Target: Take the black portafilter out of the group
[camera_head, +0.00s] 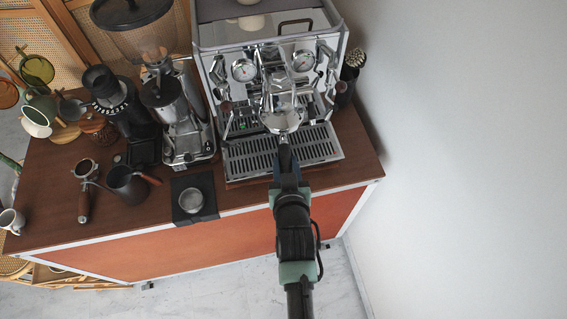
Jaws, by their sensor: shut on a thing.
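The chrome espresso machine (320,80) stands at the back of the brown cart top. Its group (280,103) is at the front middle of the machine. The black portafilter (284,148) is at the group, its handle pointing towards me over the drip tray (318,150). My gripper (285,166) is shut on this handle, and its jaws hide most of it. From this angle I cannot tell whether the portafilter is still locked in the group or just under it.
A second portafilter (84,205) lies at the left. A dark pitcher (124,185), a tamping mat (205,185) with a metal cup (191,201), and grinders (183,125) stand left of the machine. A white wall (460,150) closes the right side. The cart's front is clear.

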